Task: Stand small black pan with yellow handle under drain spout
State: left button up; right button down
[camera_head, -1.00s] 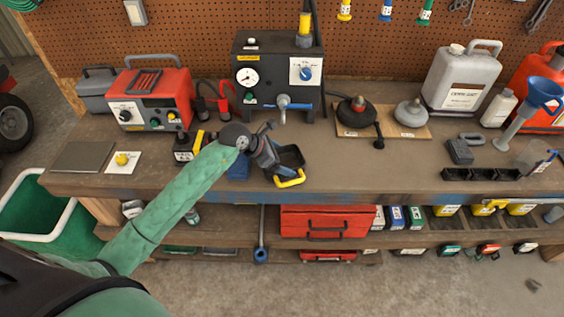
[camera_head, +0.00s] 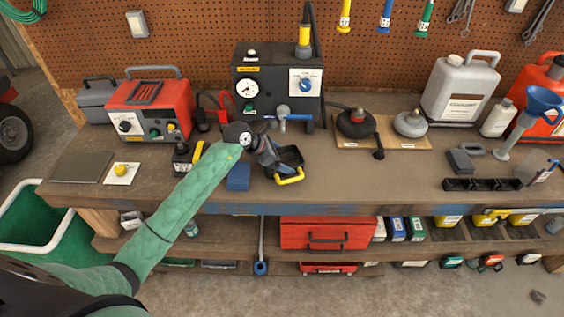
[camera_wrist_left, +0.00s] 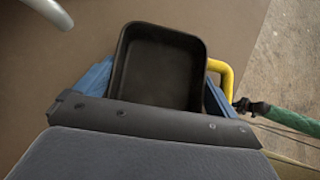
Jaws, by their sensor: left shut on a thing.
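The small black pan (camera_head: 290,157) with its yellow handle (camera_head: 289,176) is over the bench top, in front of the black machine (camera_head: 276,85). The machine's drain spout (camera_head: 283,116) sticks out at its lower front, a little behind the pan. My left gripper (camera_head: 270,157) comes in from the left and is shut on the pan. In the left wrist view the pan (camera_wrist_left: 160,68) is upright and empty between blue fingers, its yellow handle (camera_wrist_left: 222,75) at the right. I cannot tell whether the pan touches the bench. My right gripper is not in view.
A red charger (camera_head: 150,108) stands left of the machine. A blue block (camera_head: 238,178) lies left of the pan. The bench (camera_head: 360,184) is clear in front of that board.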

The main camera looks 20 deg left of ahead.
pick_arm(q)
jog(key=shift+w+a, duration=0.2)
jog(key=shift+w, duration=0.5)
jog(key=shift+w+a, duration=0.15)
jog(key=shift+w, duration=0.5)
jog(key=shift+w+a+f+b, duration=0.15)
jog(key=shift+w+a, duration=0.1)
jog(key=shift+w, duration=0.55)
jog(key=shift+w+a+r+b, duration=0.1)
jog(key=shift+w+a+b, duration=0.1)
jog(key=shift+w, duration=0.55)
jog(key=shift+w+a+f, duration=0.1)
jog(key=shift+w+a, duration=0.1)
jog(key=shift+w, duration=0.55)
jog(key=shift+f, duration=0.2)
jog(key=shift+f+b, duration=0.15)
jog(key=shift+b, duration=0.3)
jog(key=shift+s, duration=0.1)
jog(key=shift+f, duration=0.1)
jog(key=o, duration=0.7)
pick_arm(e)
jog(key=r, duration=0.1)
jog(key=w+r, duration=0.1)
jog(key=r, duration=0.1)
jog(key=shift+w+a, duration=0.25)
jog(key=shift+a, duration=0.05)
